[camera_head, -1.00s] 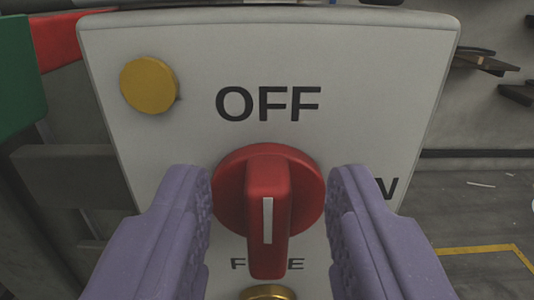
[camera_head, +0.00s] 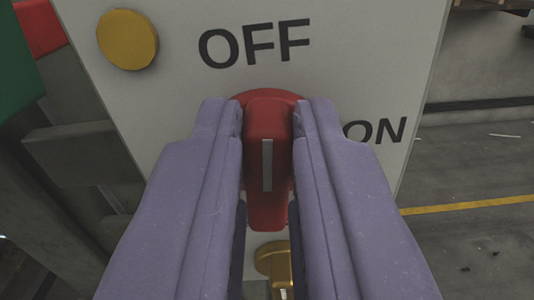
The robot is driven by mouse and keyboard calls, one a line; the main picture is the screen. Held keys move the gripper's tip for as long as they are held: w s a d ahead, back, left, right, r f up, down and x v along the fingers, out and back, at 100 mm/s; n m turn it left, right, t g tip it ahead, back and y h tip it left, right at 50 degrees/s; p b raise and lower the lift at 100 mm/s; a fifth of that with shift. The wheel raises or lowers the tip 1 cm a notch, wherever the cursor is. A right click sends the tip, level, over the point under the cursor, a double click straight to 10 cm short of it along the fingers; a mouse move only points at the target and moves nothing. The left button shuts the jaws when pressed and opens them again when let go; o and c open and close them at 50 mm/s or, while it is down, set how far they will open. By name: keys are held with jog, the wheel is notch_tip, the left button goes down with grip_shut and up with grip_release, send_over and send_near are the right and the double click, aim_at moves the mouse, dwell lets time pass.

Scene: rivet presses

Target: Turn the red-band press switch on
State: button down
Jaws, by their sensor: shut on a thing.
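A red rotary switch (camera_head: 267,205) sits on a pale grey panel (camera_head: 180,105). My gripper (camera_head: 268,150) is shut on the handle, with one purple finger against each side. The fingers hide most of the round base and the lettering below it.
A yellow round button (camera_head: 128,39) is at the panel's upper left. A brass part (camera_head: 273,262) shows below the handle, partly hidden. A red part (camera_head: 40,27) and a green part (camera_head: 18,75) are at the left edge. Floor with a yellow line (camera_head: 470,205) lies at right.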

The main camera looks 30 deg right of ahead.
jog(key=shift+s+d+f+m+b, duration=0.3)
jog(key=shift+m+b, duration=0.35)
jog(key=shift+m, duration=2.1)
jog(key=shift+s+d+f+m+b, duration=0.15)
jog(key=shift+f+m+b, duration=0.4)
jog(key=shift+m, duration=2.25)
jog(key=shift+s+d+f+m+b, duration=0.2)
jog(key=shift+m+b, duration=0.6)
jog(key=shift+m, duration=1.95)
jog(key=shift+w, duration=0.1)
jog(key=c, duration=1.1)
grip_release()
jog(key=p+v, duration=0.2)
jog(key=v, duration=0.5)
jog(key=shift+s+a, duration=0.15)
jog(key=shift+s, duration=0.15)
